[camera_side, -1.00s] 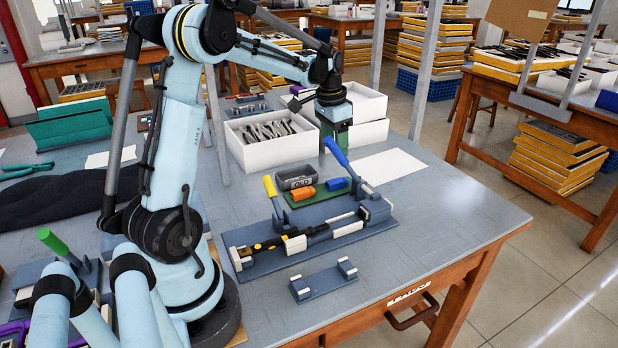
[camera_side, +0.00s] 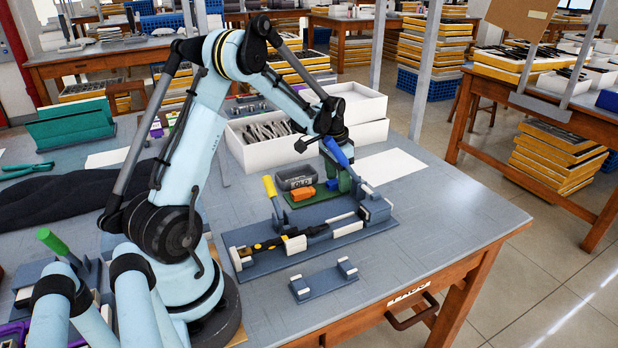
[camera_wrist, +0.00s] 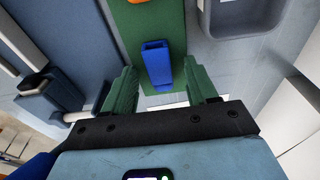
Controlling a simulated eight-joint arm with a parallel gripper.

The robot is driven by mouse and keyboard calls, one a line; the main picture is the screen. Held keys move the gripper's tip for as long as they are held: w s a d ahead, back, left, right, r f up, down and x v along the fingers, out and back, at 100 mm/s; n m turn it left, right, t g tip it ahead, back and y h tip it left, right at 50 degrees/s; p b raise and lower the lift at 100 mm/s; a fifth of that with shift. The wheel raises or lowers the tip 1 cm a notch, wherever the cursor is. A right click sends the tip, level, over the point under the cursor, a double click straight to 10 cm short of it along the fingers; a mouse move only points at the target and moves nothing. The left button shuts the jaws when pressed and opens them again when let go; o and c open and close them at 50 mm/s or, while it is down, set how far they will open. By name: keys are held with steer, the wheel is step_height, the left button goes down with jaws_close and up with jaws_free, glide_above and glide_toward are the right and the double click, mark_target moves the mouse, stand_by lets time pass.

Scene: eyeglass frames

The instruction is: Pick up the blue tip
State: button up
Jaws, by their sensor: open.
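The blue tip (camera_wrist: 157,66) lies on a green mat (camera_wrist: 143,25) in the wrist view. In the side view the blue tip (camera_side: 332,185) is partly hidden by my gripper (camera_side: 343,180). In the wrist view my gripper (camera_wrist: 160,76) is open, with one green finger on each side of the blue tip. A gap shows between the blue tip and each finger. How high the fingers are above the mat is hard to tell.
An orange tip (camera_side: 303,194) and a dark grey container (camera_side: 295,177) are close to the blue tip. White boxes (camera_side: 262,145) stand behind. The right side of the table is clear.

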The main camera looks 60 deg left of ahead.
steer(key=shift+c, duration=0.4)
jaws_close()
step_height(320, 180, up, 10)
stand_by(0.4)
